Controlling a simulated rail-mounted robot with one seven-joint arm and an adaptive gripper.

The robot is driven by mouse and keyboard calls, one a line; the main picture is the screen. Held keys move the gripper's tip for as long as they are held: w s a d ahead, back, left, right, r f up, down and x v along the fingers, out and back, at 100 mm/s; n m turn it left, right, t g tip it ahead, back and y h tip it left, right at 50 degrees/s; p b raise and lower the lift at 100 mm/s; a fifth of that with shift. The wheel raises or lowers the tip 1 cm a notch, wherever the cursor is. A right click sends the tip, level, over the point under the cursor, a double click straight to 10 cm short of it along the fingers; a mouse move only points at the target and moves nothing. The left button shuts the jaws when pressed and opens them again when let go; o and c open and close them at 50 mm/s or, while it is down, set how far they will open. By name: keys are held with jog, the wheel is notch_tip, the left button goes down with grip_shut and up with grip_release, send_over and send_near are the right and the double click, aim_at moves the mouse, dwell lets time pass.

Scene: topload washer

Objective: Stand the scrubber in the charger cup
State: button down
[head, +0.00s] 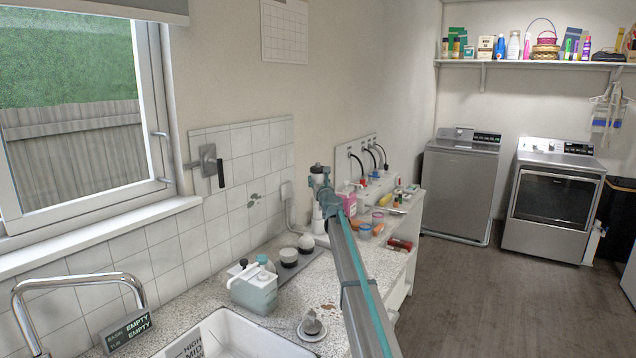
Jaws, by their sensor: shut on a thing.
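My gripper (324,192), at the far end of my grey and teal arm, is shut on an upright, dark-topped thing with a white lower part, which looks like the scrubber (317,217). It is held in front of the tiled wall, over the far part of the counter. The fingers are small and partly merged with the arm in this view. Two small round cups, a nearer one (288,256) and a farther one (306,243), stand on a grey tray below and left of the gripper. I cannot tell which is the charger cup. The scrubber is apart from both.
A teal and white dispenser box (254,288) stands by the sink basin (222,340). A small dish (311,328) with a grey thing sits at the front edge. Bottles and jars crowd the shelf beyond, including a pink bottle (347,199).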

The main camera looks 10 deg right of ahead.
jog(key=shift+f, duration=0.25)
jog(key=shift+c, duration=2.2)
grip_release()
jog(key=s+d+f, duration=0.1)
jog(key=s, duration=1.1)
jog(key=shift+f, duration=0.4)
jog(key=shift+d, duration=0.1)
